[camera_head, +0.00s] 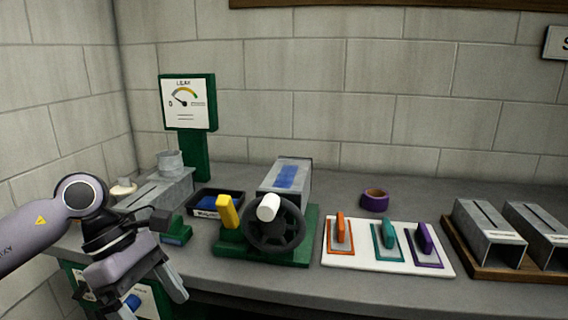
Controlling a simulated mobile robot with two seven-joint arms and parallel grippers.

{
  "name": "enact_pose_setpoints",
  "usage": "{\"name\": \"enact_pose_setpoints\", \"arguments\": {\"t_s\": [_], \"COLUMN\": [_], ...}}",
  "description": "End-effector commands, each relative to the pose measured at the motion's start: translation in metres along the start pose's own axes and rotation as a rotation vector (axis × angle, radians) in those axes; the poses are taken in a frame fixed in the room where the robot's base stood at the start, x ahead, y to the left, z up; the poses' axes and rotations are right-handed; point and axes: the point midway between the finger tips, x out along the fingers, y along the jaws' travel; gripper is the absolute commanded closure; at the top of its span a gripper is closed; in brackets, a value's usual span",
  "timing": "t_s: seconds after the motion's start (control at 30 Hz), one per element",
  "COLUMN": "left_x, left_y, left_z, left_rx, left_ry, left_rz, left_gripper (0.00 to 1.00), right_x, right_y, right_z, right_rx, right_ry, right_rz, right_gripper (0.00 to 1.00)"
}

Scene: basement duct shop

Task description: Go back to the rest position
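My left gripper (148,294) hangs at the lower left, in front of the bench's front edge, with its fingers pointing down. Its fingers are spread apart, and I see nothing held between them. A blue round part (132,302) shows between the fingers, seemingly on the white and green panel behind. My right arm and gripper are out of view.
The grey bench (335,277) holds a green gauge stand (195,150), a duct piece (160,190), a black tray (217,203), a green fixture with a black handwheel (275,240), a white board (390,262) with three coloured tools, purple tape (374,200) and two ducts on a wooden tray (465,257).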

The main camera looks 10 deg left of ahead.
Motion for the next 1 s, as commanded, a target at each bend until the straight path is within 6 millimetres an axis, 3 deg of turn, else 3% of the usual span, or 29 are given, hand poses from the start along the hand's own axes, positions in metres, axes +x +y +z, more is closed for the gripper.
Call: {"name": "enact_pose_setpoints", "arguments": {"t_s": [0.1, 0.2, 0.4, 0.53, 0.67, 0.77, 0.87, 1.0], "left_x": [0.036, 0.053, 0.062, 0.057, 0.054, 0.059, 0.072, 0.106], "left_y": [-0.007, -0.013, -0.015, -0.006, 0.011, 0.026, 0.037, 0.04], "left_z": [0.046, 0.083, 0.139, 0.154, 0.148, 0.129, 0.1, 0.045], "left_rx": [-0.071, -0.172, -0.473, -0.733, -1.035, -1.295, -1.577, -2.007], "left_ry": [-0.26, -0.489, -0.934, -1.204, -1.452, -1.626, -1.782, -1.969], "left_rz": [-0.071, -0.135, -0.285, -0.393, -0.503, -0.586, -0.668, -0.77], "left_gripper": [0.11, 0.11, 0.11, 0.11, 0.11, 0.11, 0.11, 0.11], "right_x": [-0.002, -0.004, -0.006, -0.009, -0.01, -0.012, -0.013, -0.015], "right_y": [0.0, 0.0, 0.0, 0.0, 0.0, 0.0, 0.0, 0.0], "right_z": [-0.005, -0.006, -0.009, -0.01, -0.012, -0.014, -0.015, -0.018], "right_rx": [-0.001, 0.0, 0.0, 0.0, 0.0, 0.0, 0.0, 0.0], "right_ry": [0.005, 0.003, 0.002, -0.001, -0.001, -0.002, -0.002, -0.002], "right_rz": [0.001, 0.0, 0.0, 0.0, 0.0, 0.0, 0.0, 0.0], "right_gripper": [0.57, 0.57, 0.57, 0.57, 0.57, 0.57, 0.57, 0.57]}}
